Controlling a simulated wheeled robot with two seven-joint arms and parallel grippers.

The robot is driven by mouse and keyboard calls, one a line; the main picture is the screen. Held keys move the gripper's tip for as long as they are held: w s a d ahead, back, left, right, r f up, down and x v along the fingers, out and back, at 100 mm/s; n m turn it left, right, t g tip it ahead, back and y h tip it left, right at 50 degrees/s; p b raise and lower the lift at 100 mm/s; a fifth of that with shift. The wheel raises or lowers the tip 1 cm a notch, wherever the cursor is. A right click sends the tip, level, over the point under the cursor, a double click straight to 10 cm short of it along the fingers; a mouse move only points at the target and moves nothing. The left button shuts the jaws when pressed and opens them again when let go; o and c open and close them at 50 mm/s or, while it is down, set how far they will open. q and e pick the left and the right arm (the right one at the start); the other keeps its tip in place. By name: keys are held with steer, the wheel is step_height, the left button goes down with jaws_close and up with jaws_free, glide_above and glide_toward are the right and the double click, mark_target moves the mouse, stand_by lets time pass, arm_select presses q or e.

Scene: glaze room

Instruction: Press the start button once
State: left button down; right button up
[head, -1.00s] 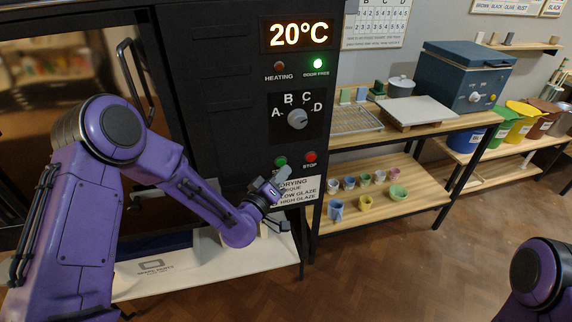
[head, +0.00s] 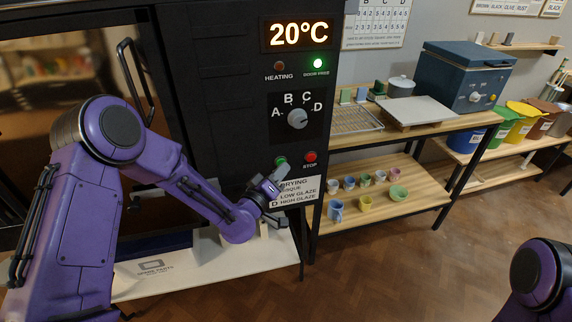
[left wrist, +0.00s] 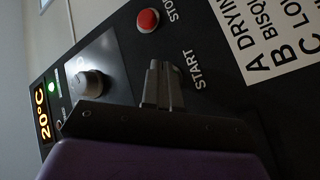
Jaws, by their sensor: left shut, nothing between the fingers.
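The green start button (head: 281,160) is on the black kiln control panel, left of the red stop button (head: 311,157). My left gripper (head: 281,170) is shut and empty, just below the start button in the head view, its tips near the button's lower edge. In the left wrist view the shut fingers (left wrist: 159,84) point at the panel beside the START label (left wrist: 194,69). The start button is hidden behind them there, so contact cannot be told. The red stop button also shows there (left wrist: 148,20). My right gripper is out of view.
The dial (head: 298,118) sits above the buttons, under a lit green lamp (head: 318,63) and a 20°C display (head: 298,34). A white label (head: 297,192) is below. A wooden shelf (head: 400,215) with several cups stands to the right.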

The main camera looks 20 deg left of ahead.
arm_select(q)
steer(key=shift+w+a, duration=0.1)
stand_by(0.5)
steer(key=shift+s+d, duration=0.5)
steer(key=shift+s, duration=0.2)
steer(key=shift+s+d+b, duration=0.35)
steer(key=shift+s+d, duration=0.35)
steer(key=shift+s, duration=0.35)
steer(key=shift+s+d+b, duration=0.3)
steer(key=shift+s+d, duration=0.4)
steer(key=shift+s, duration=0.35)
